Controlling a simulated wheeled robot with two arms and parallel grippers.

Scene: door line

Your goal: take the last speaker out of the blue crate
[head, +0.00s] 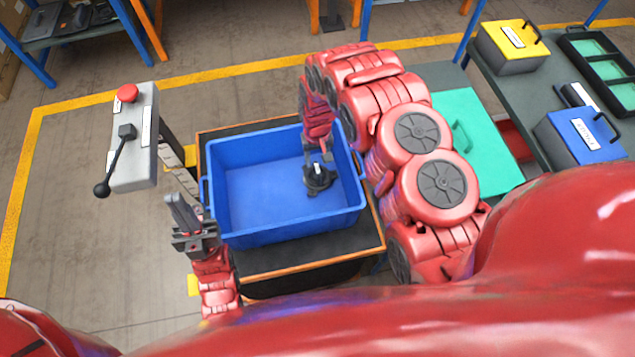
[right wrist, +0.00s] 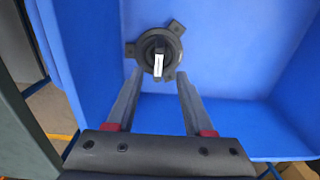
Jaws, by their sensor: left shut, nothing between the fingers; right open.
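The speaker (head: 319,180), a black round part with tabs on its rim and a pale mark on its middle, lies in the blue crate (head: 255,185), towards the right wall. It is the only thing visible inside. It also shows in the right wrist view (right wrist: 145,50). My right gripper (head: 318,157) reaches into the crate and is open. In the right wrist view its two fingertips (right wrist: 160,76) are at the speaker's near edge; I cannot tell whether they touch it. My left gripper (head: 177,203) is shut and empty, outside the crate's left side.
The crate stands on a dark, wood-edged cart (head: 310,265). A grey control post with a red button and black lever (head: 132,135) stands left of it. At right, a bench (head: 535,100) holds yellow and blue boxes and a green tray. A teal case (head: 470,135) is nearer.

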